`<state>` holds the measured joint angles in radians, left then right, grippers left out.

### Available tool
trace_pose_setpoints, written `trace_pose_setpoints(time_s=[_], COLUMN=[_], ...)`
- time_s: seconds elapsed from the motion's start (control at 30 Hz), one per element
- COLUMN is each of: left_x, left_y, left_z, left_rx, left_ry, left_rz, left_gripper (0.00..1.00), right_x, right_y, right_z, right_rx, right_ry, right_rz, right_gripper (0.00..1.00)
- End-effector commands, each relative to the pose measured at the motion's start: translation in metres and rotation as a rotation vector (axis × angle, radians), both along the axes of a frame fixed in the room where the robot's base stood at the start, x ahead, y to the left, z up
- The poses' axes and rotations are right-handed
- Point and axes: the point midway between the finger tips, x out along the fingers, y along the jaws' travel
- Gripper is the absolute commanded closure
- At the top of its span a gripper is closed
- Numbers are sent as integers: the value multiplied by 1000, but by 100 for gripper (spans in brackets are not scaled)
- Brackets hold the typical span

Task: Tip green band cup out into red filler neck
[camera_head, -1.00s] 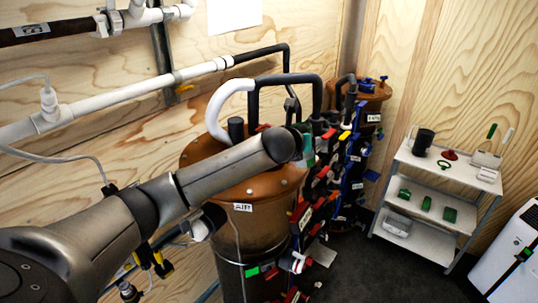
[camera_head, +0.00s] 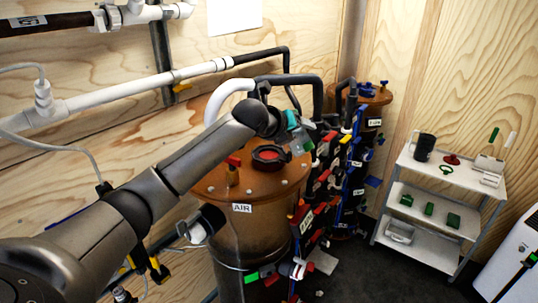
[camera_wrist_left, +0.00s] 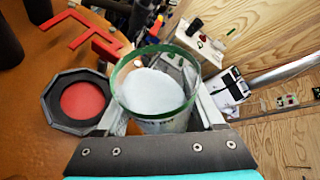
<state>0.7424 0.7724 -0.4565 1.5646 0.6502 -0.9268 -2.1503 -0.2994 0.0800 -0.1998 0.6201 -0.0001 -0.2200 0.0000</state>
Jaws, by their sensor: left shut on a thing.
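My left gripper (camera_wrist_left: 165,120) is shut on the green band cup (camera_wrist_left: 152,122), a clear cup with a green rim. White material lies inside it, and its open mouth shows in the left wrist view. The red filler neck (camera_wrist_left: 82,101) is a dark octagonal collar with a red centre, left of the cup and apart from it. In the head view the neck (camera_head: 270,155) is on top of the brown tank, and my left gripper (camera_head: 298,138) is just above and right of it. The cup is hard to make out there. My right gripper is out of view.
The brown tank (camera_head: 260,215) has a red valve handle (camera_head: 233,162) beside the neck. Pipes and several coloured valves crowd its right side. A white shelf cart (camera_head: 405,160) and a second tank (camera_head: 372,97) stand farther back.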

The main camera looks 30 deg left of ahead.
Motion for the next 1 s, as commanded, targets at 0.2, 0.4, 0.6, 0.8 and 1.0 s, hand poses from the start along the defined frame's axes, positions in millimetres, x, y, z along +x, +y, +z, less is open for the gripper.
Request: trace_pose_setpoints(time_s=[0.2, 0.4, 0.6, 0.8, 1.0], left_x=[0, 0, 1, 1, 1], left_y=[2, 3, 3, 3, 3], left_z=[3, 3, 2, 2, 1], left_rx=[-31, -58, -83, -112, -139], left_ry=[-1, 1, 3, 4, 7], left_rz=[0, 0, 0, 0, 0], left_gripper=[98, 98, 98, 98, 98], right_x=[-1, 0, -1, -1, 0], right_y=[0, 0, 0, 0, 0], right_z=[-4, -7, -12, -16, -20], right_rx=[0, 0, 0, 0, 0], right_ry=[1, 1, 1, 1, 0], right_rz=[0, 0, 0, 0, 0], right_gripper=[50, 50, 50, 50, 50])
